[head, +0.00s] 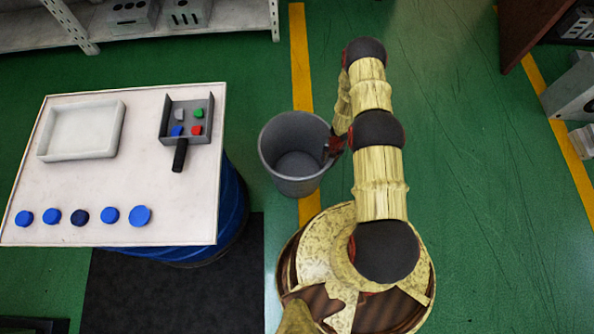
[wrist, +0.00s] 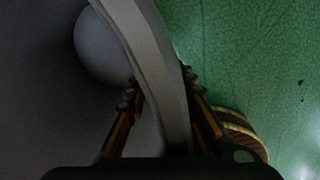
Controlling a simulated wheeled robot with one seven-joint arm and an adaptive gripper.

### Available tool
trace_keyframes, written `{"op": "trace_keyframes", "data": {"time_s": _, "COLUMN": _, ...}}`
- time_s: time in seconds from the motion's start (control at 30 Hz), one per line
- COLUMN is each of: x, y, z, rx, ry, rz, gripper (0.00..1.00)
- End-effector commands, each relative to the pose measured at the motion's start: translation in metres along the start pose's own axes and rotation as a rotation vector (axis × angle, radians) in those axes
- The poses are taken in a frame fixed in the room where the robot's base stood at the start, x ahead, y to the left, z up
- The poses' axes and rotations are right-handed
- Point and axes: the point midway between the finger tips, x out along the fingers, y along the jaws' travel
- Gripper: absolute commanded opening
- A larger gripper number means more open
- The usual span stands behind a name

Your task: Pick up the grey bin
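The grey bin (head: 291,186) is an open, round, tapered bucket, upright to the right of the white table in the head view. My gripper (head: 333,146) is at the right side of its rim. In the wrist view the bin's wall (wrist: 158,75) runs between the two fingers of my gripper (wrist: 160,88), one inside the bin and one outside. The fingers lie close against both faces, and the gripper looks shut on the wall. The bin looks empty. I cannot tell whether its base touches the floor.
The white table (head: 110,185) on a blue drum (head: 233,205) holds a white tray (head: 118,128), a grey handled scoop box (head: 178,108) with coloured pieces, and several blue discs (head: 110,215). A shelf (head: 235,20) stands behind. Green floor is clear at the right.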

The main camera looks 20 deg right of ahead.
Motion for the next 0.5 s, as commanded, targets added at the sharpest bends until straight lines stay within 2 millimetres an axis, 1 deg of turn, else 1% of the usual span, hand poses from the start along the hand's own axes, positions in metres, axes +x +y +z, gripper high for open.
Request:
{"op": "trace_keyframes", "data": {"time_s": 0.07, "x": 0.0000, "y": 0.0000, "z": -0.0001, "rx": 0.000, "ry": 0.000, "rz": 0.000, "gripper": 0.19}}
{"op": "trace_keyframes", "data": {"time_s": 0.4, "x": 0.0002, "y": -0.0001, "z": -0.0002, "rx": 0.000, "ry": 0.000, "rz": 0.000, "gripper": 0.00}}
{"op": "trace_keyframes", "data": {"time_s": 0.5, "x": 0.0002, "y": -0.0001, "z": -0.0002, "rx": 0.000, "ry": 0.000, "rz": 0.000, "gripper": 0.00}}
